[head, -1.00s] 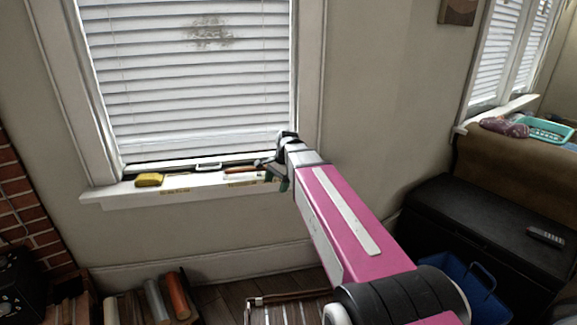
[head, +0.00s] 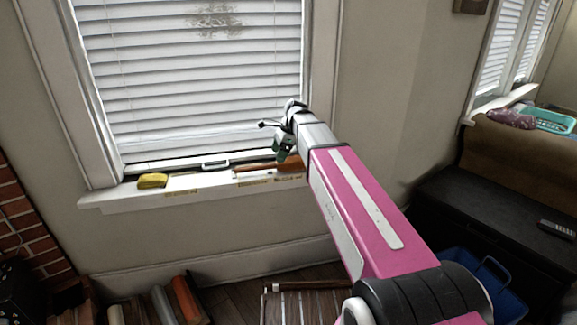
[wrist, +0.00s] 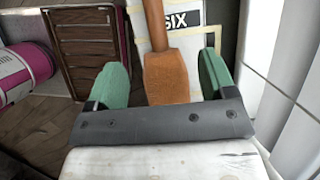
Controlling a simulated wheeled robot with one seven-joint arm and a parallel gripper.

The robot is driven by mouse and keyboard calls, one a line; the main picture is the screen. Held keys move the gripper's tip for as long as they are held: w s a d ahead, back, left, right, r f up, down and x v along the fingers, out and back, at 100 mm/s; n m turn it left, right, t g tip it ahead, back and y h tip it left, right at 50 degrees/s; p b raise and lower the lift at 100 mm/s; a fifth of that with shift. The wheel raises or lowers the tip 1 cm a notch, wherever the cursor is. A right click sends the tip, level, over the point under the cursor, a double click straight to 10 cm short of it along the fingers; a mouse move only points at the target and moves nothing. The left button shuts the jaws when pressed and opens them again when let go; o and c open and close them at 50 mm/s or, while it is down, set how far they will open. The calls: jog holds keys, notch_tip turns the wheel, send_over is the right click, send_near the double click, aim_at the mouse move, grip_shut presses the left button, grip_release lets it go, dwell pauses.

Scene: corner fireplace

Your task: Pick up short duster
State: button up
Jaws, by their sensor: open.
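The short duster looks like an orange-brown piece (head: 285,167) lying on the right part of the white window sill in the head view. In the wrist view an orange-brown shaft with a wider block-like end (wrist: 166,78) lies between the green fingertips. My gripper (head: 275,137) is above the right end of the sill, its fingers spread. The wrist view shows the open fingers (wrist: 163,64) on either side of the wider end, with a gap on each side. I cannot tell how far above it they are. The duster's far end is cut off in the wrist view.
A yellow sponge (head: 153,181) and a thin white-and-red item (head: 240,174) lie on the sill (head: 120,196). Window blinds (head: 190,80) rise close behind. Books (head: 185,298) stand below, and a black chest (head: 450,205) is at right.

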aim_at(275, 164)
jog(key=shift+d+x, duration=0.1)
jog(key=shift+x, duration=1.3)
jog(key=shift+d+x, duration=0.15)
jog(key=shift+x, duration=1.25)
jog(key=shift+f, duration=0.1)
jog(key=c, duration=1)
